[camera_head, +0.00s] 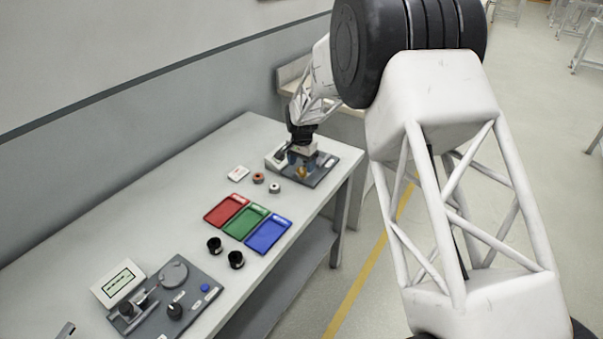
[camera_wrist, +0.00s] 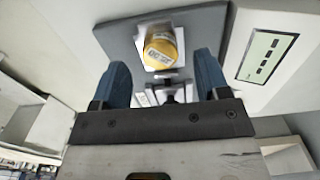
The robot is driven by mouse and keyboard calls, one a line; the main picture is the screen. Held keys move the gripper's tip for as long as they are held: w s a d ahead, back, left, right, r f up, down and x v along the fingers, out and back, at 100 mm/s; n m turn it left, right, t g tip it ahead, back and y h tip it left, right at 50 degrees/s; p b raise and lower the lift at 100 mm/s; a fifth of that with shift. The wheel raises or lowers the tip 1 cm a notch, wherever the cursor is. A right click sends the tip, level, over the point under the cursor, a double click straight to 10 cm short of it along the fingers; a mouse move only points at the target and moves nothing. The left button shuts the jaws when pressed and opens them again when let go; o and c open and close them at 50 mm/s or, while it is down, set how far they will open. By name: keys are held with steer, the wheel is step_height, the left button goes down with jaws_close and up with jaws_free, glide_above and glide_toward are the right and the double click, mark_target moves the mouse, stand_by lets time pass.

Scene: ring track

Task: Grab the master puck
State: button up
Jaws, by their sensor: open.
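A yellow puck (camera_wrist: 160,52), which I take as the master puck, has a printed label on its top. It sits on a pale spot of a dark grey plate (camera_wrist: 205,22), and it also shows small in the head view (camera_head: 302,174). My gripper (camera_wrist: 161,66) is open, with its two blue fingers on either side of the puck in the wrist picture. In the head view my gripper (camera_head: 301,160) is over the plate at the table's far end.
A display box (camera_wrist: 266,56) stands beside the plate. On the table (camera_head: 150,200) are red (camera_head: 226,210), green (camera_head: 245,222) and blue (camera_head: 268,234) trays, two small rings (camera_head: 274,188), two black cups (camera_head: 236,260) and a second device (camera_head: 170,300). A wall runs along the left.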

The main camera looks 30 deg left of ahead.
steer(key=shift+f, duration=1.3)
steer(key=c, duration=1.2)
steer(key=shift+r, duration=0.15)
steer(key=shift+r, duration=0.85)
steer(key=shift+s+d+r, duration=0.15)
steer(key=shift+s+r, duration=0.05)
steer(key=shift+r, duration=0.65)
steer(key=s+d, duration=0.3)
steer(key=s+d+r, duration=0.1)
steer(key=s+d, duration=0.7)
steer(key=shift+s+r, duration=0.1)
steer(key=shift+r, duration=0.1)
